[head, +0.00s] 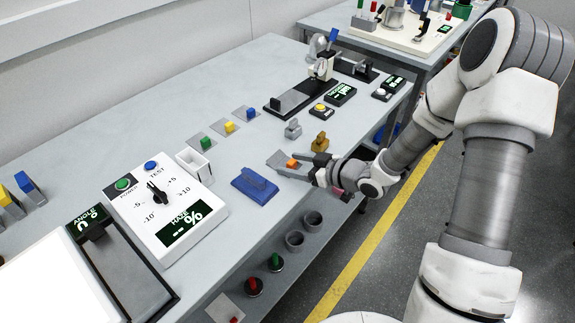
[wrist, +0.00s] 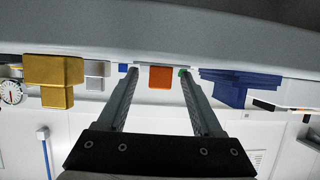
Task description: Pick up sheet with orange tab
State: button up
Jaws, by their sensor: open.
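The orange tab (head: 292,163) stands on a small grey sheet (head: 279,158) near the front edge of the table. In the wrist view the orange tab (wrist: 161,78) shows between the two fingertips, with the table at the top of the picture. My gripper (head: 306,167) is open and close to the tab, its fingers pointing toward it low over the table's front edge. The wrist view shows the fingers of my gripper (wrist: 159,73) apart with nothing held. Whether either finger touches the tab cannot be told.
A gold block (head: 321,141) and a grey block (head: 293,129) stand behind the tab. A blue holder (head: 254,184) stands to its left. Green, yellow and blue tabs (head: 229,127) lie farther back. The haze box (head: 166,208) is at the left. Table (head: 262,142) between these is clear.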

grip_shut()
dwell(0.3)
jog(key=shift+r, duration=0.15)
